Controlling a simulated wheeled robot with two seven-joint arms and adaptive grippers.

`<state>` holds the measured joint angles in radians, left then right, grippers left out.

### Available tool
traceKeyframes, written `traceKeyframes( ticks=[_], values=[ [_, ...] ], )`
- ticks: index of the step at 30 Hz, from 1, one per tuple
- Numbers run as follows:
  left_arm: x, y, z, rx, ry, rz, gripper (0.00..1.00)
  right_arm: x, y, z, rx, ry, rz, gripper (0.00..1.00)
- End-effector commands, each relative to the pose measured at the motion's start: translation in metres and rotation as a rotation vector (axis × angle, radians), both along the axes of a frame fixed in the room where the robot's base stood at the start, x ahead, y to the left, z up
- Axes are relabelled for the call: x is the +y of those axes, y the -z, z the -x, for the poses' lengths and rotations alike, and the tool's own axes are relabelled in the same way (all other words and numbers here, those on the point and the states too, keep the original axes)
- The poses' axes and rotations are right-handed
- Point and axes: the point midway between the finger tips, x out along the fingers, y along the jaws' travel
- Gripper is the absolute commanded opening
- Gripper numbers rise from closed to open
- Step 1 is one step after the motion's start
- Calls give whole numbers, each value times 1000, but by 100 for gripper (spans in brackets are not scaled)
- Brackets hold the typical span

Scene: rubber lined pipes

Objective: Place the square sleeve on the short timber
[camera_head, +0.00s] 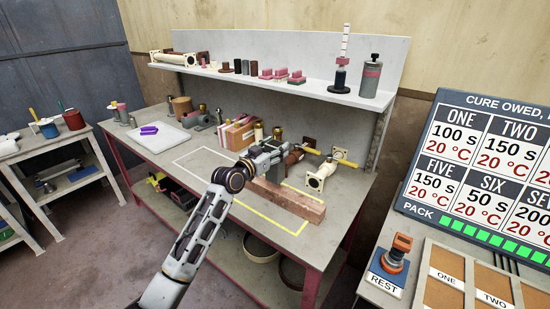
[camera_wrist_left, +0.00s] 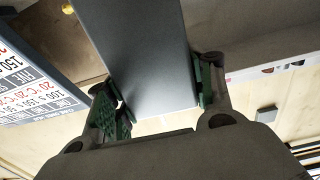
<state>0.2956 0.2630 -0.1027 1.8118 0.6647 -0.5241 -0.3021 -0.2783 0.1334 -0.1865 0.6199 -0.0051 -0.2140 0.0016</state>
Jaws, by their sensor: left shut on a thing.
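My left gripper (camera_head: 264,158) reaches over the bench from the front and is shut on the grey square sleeve (camera_head: 269,172). In the left wrist view the sleeve (camera_wrist_left: 145,55) is a smooth, flat-sided grey piece between the green finger pads of the gripper (camera_wrist_left: 160,95). The short timber (camera_head: 292,204) is a reddish-brown beam lying on the bench inside a yellow outline. The sleeve is at the timber's left, far end in the head view. I cannot tell whether they touch, as the gripper and arm hide part of that end. My right gripper is not in view.
Pale flanged pipes (camera_head: 322,177) and yellow handles stand behind the timber. Wooden blocks (camera_head: 238,133) are to the left. A white-outlined area (camera_head: 200,160) of the bench (camera_head: 165,150) is clear. A shelf (camera_head: 310,86) with small parts runs above.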

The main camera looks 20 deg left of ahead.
Motion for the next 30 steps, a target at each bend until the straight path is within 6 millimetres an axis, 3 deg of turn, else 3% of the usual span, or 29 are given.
traceKeyframes(
  ticks=[9, 24, 25, 30],
  values=[
    [0, 32, 0, -2, 0, 2, 0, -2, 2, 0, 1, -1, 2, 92],
    [0, 36, 0, -3, -1, 1, 0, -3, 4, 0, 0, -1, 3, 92],
    [0, 38, 0, 0, 0, 1, 57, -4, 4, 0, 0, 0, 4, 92],
    [0, 37, 0, 0, 0, 1, 75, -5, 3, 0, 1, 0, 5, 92]
  ],
)
